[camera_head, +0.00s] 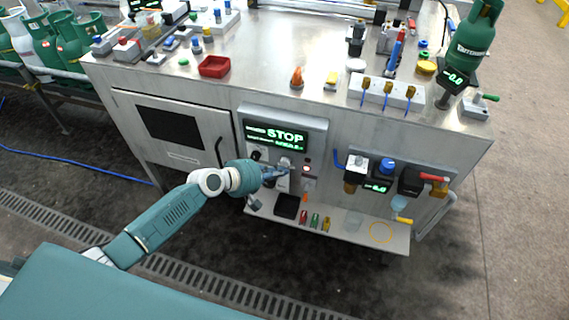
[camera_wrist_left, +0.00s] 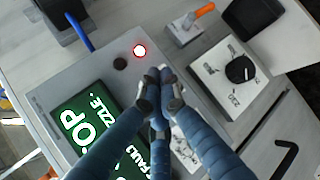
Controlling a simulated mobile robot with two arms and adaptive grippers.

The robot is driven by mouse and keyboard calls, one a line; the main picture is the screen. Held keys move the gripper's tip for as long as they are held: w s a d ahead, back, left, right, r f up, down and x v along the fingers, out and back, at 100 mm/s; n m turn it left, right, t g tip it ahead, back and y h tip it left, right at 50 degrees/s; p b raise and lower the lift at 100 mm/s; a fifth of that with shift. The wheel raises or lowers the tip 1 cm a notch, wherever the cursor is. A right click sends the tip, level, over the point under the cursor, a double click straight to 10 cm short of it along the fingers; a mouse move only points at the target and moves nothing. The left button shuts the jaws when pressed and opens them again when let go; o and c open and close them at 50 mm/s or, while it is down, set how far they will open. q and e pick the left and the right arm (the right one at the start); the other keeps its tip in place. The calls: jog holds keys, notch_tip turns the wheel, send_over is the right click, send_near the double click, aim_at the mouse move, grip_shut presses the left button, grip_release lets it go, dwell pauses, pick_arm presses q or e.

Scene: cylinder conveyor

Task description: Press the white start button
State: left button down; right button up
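The control panel (camera_head: 312,134) on the front of the metal workbench carries a dark screen (camera_head: 275,135) reading STOP in green. A round light with a red glow and a pale centre (camera_wrist_left: 140,50) shows beside the fingertips in the left wrist view; it also shows in the head view (camera_head: 306,169). A small black round knob (camera_wrist_left: 119,63) is near it. I cannot make out a plain white button; my fingers cover part of the panel. My left gripper (camera_wrist_left: 160,74) has its fingertips together, with nothing seen between them, at the panel; it also shows in the head view (camera_head: 284,168).
A dark rotary knob on a white plate (camera_wrist_left: 240,69) is right of the fingers in the wrist view. A lower shelf (camera_head: 340,232) with small coloured parts juts out below the panel. A red tray (camera_head: 214,67) sits on the benchtop.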

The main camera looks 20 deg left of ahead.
pick_arm(q)
jog(key=shift+w, duration=0.15)
dwell(0.5)
jog(key=shift+w, duration=0.3)
jog(key=shift+w+b, duration=0.4)
jog(key=shift+w, duration=0.05)
dwell(0.6)
jog(key=shift+s+r, duration=0.1)
jog(key=shift+s+p, duration=0.6)
jog(key=shift+s, duration=0.2)
